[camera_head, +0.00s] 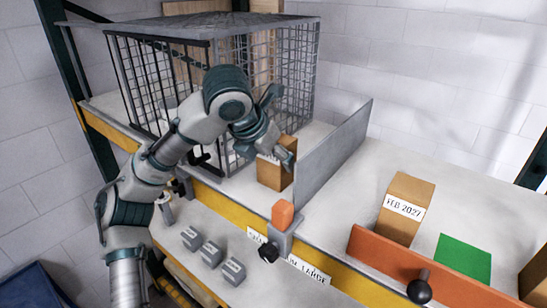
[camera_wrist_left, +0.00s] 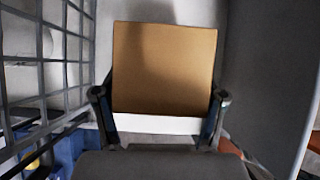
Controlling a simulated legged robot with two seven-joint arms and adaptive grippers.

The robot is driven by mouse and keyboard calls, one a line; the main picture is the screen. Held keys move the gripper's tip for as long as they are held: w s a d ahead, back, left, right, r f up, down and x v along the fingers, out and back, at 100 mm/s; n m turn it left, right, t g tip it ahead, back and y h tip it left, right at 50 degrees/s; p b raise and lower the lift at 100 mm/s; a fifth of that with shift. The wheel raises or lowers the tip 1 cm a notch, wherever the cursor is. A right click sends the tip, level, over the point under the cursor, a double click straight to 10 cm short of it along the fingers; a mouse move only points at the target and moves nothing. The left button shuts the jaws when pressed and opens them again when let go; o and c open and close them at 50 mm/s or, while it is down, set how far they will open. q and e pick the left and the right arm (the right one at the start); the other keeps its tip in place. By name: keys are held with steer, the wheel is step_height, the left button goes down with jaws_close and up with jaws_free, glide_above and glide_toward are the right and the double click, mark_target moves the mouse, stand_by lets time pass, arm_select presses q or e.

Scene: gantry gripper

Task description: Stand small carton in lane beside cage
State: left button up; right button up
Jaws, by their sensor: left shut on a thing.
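The small carton (camera_head: 271,175) is a brown box with a white band, near the shelf's front edge in the lane between the cage (camera_head: 212,85) and a grey divider panel (camera_head: 335,150). My left gripper (camera_head: 276,152) reaches down onto it from the left. In the left wrist view the carton (camera_wrist_left: 163,68) fills the middle, with the fingers of my left gripper (camera_wrist_left: 160,105) closed on both its sides. The cage mesh (camera_wrist_left: 42,60) is on the left there and the divider (camera_wrist_left: 265,80) on the right. I cannot tell whether the carton's base touches the shelf. My right gripper is not in view.
A taller carton marked FEB 2027 (camera_head: 404,208) stands right of the divider, behind an orange rail (camera_head: 430,275) with a black knob. A green patch (camera_head: 463,258) lies beside it. Grey blocks (camera_head: 211,254) and an orange-topped post (camera_head: 283,215) are at the front.

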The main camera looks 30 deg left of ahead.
arm_select(q)
steer(key=o, duration=1.3)
steer(key=shift+d+f, duration=0.1)
steer(key=shift+f, duration=0.15)
steer(key=shift+c, duration=0.2)
steer(key=o, duration=0.4)
steer(key=shift+s+d, duration=0.1)
steer(key=shift+w, duration=0.2)
steer(key=shift+s+r, duration=0.2)
steer(key=shift+r, duration=0.05)
steer(key=v, duration=1.1)
steer(key=shift+s+r, duration=0.1)
steer(key=shift+r, duration=0.2)
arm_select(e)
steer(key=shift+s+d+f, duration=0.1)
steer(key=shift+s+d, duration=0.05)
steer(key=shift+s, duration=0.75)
